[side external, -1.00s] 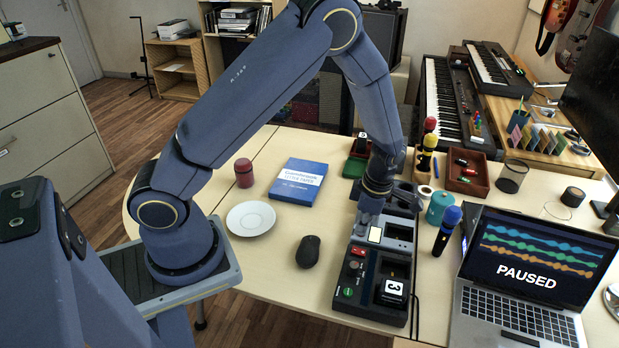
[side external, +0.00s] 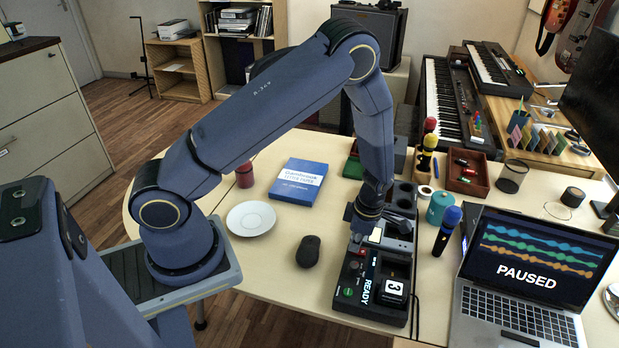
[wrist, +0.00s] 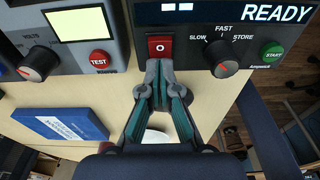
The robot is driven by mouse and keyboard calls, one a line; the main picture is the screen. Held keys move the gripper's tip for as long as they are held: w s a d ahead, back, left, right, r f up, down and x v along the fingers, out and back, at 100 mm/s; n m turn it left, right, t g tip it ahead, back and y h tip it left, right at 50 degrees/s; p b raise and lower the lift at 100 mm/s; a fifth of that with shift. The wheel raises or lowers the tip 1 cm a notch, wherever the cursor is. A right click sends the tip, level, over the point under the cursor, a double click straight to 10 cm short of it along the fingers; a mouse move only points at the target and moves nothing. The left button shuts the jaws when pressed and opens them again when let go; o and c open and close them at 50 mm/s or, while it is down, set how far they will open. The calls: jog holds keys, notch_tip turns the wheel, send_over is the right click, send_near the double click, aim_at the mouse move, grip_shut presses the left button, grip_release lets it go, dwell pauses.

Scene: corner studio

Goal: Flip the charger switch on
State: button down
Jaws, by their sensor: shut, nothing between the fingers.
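The charger (side external: 342,300) is a dark box at the front of the table; its display (side external: 367,278) is lit and reads READY. A block marked 3 (side external: 394,289) sits in its bay. In the wrist view the charger panel (wrist: 190,20) shows a red rocker switch (wrist: 162,47) marked O, a SLOW/FAST/STORE dial (wrist: 221,58) and a green START button (wrist: 273,52). My gripper (wrist: 163,68) is shut and empty, its fingertips at the switch's lower edge; I cannot tell whether they touch. In the side view my gripper (side external: 355,246) is at the charger's back left end.
A grey unit with a lit screen (side external: 376,235) and TEST button (wrist: 100,59) stands beside the charger. A mouse (side external: 308,251), saucer (side external: 251,218) and blue letter-paper pack (side external: 298,181) lie left.

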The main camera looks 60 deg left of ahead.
aim_at(362, 251)
jog(key=shift+d+f, duration=0.1)
jog(key=shift+f, duration=0.05)
jog(key=shift+w+d+r, duration=0.25)
jog(key=shift+w+d, duration=0.3)
notch_tip(362, 251, up, 14)
jog(key=w+d, duration=0.1)
dwell(0.6)
jog(key=shift+w, duration=0.1)
jog(key=shift+s+a, duration=0.45)
jog(key=shift+s, duration=0.1)
